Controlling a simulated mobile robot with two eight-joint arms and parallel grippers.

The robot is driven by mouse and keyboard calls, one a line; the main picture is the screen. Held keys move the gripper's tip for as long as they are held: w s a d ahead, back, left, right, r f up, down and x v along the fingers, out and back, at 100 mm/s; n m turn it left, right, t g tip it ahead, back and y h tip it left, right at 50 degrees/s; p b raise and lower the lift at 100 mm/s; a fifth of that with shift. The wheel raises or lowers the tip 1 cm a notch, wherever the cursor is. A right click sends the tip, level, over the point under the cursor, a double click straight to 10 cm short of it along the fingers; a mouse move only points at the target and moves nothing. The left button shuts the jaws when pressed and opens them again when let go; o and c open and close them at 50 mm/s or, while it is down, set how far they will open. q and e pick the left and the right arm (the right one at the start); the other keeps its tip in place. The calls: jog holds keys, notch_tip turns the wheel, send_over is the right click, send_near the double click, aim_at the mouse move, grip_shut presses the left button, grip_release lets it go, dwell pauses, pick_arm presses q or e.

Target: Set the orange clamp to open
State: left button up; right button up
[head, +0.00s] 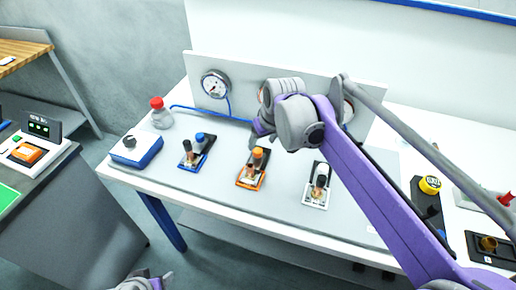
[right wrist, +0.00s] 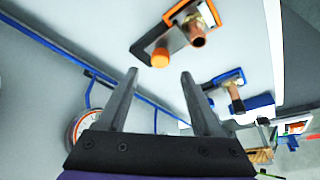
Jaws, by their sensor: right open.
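The orange clamp (head: 251,172) lies on the grey panel of the white bench, between a blue clamp and a white clamp. It has an orange-tipped handle (head: 257,153) and a copper-coloured part. In the right wrist view the orange clamp (right wrist: 178,27) is at the top, with the orange handle tip (right wrist: 160,57) just beyond the fingers. My right gripper (head: 258,132) hangs behind the clamp, and its fingers (right wrist: 159,73) are apart and empty. My left gripper (head: 148,280) only partly shows at the bottom edge, so its fingers cannot be made out.
The blue clamp (head: 197,151) is left and the white clamp (head: 316,187) right of the orange one. A gauge (head: 215,84) with a blue hose stands behind. A blue-white box (head: 136,148) and red-capped bottle (head: 161,115) are left. A yellow-knobbed device (head: 430,186) is right.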

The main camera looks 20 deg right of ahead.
aim_at(258, 150)
jog(key=x, duration=0.6)
grip_shut()
dwell(1.3)
